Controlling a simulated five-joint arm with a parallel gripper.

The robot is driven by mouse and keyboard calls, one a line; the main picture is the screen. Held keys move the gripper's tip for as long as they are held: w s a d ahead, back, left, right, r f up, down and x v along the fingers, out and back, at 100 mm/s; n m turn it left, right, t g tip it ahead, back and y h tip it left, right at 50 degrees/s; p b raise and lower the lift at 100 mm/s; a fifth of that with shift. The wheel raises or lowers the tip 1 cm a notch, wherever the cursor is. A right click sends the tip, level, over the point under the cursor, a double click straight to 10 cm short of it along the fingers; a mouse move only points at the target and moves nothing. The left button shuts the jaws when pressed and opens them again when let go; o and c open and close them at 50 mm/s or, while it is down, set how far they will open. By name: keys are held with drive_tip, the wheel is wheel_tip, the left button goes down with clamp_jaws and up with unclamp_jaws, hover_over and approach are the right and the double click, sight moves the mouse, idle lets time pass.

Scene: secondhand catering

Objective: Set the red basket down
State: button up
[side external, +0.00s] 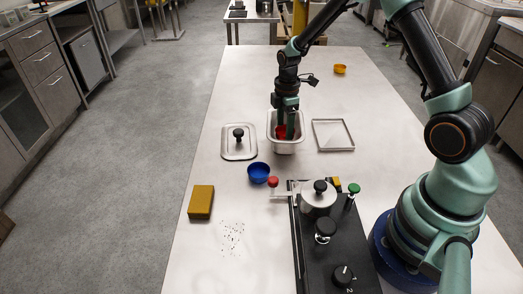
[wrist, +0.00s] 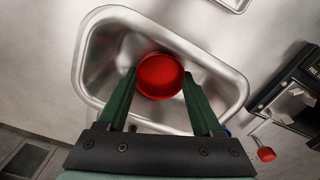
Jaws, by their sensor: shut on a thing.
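A small round red basket (wrist: 160,76) sits between the two green fingers of my gripper (wrist: 161,88) in the wrist view, and the fingers are shut on it. In the side view the red basket (side external: 281,132) shows at the fingertips of my gripper (side external: 287,130). Both are within the opening of a deep metal pan (side external: 285,147). In the wrist view the pan (wrist: 88,58) surrounds the basket, with its rim all round. I cannot tell whether the basket touches the pan's floor.
A lid with a black knob (side external: 239,151) lies left of the pan, and a shallow square tray (side external: 333,135) lies right. A blue bowl (side external: 258,173), a yellow sponge (side external: 201,202), a lidded pot (side external: 318,199) and a black cooker (side external: 330,265) are nearer. An orange bowl (side external: 340,69) is far back.

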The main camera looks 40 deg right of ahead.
drive_tip(key=shift+f, duration=0.3)
drive_tip(key=shift+f, duration=0.1)
drive_tip(key=o, duration=1.3)
drive_tip(key=shift+o, duration=0.2)
drive_tip(key=s+a+r+m+t, duration=0.1)
drive_tip(key=s+a+r+m, duration=0.15)
drive_tip(key=r, duration=0.75)
drive_tip(key=s+a+r+m+t, duration=0.1)
drive_tip(key=s+a+r+m, duration=0.15)
drive_tip(key=r, duration=0.85)
drive_tip(key=s+a+r+m+t, duration=0.3)
drive_tip(key=s+m, duration=0.4)
drive_tip(key=s, duration=0.3)
drive_tip(key=shift+a+m+t, duration=0.3)
drive_tip(key=shift+a+m, duration=0.1)
drive_tip(key=shift+a, duration=0.45)
